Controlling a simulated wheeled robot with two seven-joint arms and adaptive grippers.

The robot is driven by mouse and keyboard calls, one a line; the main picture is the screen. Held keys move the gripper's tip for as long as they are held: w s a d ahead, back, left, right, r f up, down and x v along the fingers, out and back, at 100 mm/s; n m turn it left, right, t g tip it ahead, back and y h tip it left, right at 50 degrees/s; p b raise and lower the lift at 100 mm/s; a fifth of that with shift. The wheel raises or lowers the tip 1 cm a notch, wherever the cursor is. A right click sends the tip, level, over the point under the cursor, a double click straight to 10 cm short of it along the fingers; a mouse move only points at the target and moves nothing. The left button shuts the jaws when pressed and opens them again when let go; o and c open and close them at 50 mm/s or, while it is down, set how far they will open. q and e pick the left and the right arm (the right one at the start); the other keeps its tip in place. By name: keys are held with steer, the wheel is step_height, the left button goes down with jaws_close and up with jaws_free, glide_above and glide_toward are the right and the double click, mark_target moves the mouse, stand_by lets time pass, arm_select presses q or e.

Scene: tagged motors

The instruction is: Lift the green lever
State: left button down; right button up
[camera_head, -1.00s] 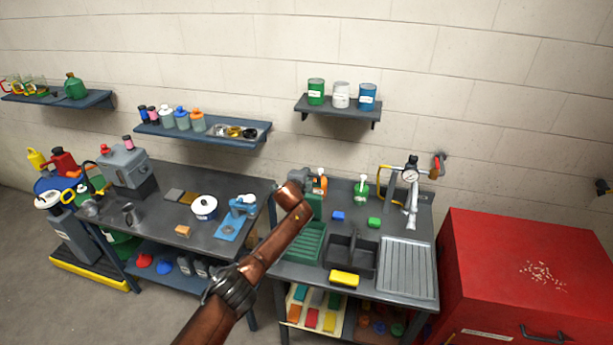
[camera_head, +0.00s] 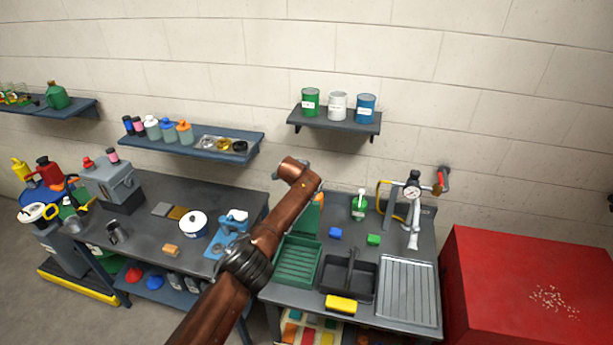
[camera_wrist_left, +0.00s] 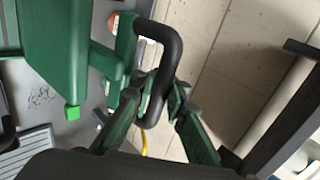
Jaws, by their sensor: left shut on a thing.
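In the left wrist view, the green lever (camera_wrist_left: 121,43) carries a bent black handle (camera_wrist_left: 172,50) that joins green metalwork on the left. My left gripper (camera_wrist_left: 157,106) is shut on the lower end of this handle, with a finger on each side. The exact contact is partly hidden by the fingers. In the head view, my brown left arm rises over the middle bench and covers most of the green machine and its lever. The gripper itself is hidden there behind the end of the arm. My right gripper is not in view.
A green drainer (camera_head: 297,262), a dark sink (camera_head: 349,277) and a ribbed metal board (camera_head: 408,291) lie beside the arm. A yellow sponge (camera_head: 341,304) is at the front edge. A gauge (camera_head: 412,191) stands behind. A shelf (camera_head: 335,121) with cans hangs above.

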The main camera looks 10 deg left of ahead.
arm_select(q)
steer(key=shift+w+r, duration=0.15)
steer(key=shift+r, duration=0.45)
steer(key=c, duration=2)
jaws_free()
steer(key=shift+o, duration=0.3)
steer(key=shift+s+f, duration=0.15)
steer(key=shift+s, duration=0.05)
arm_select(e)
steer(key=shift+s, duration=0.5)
arm_select(q)
steer(key=shift+f, duration=0.1)
steer(key=shift+s+d, duration=0.15)
steer(key=shift+s, duration=0.1)
steer(key=shift+v, duration=0.95)
steer(key=v, duration=0.9)
steer(key=shift+s+r, duration=0.15)
steer(key=shift+r, duration=0.2)
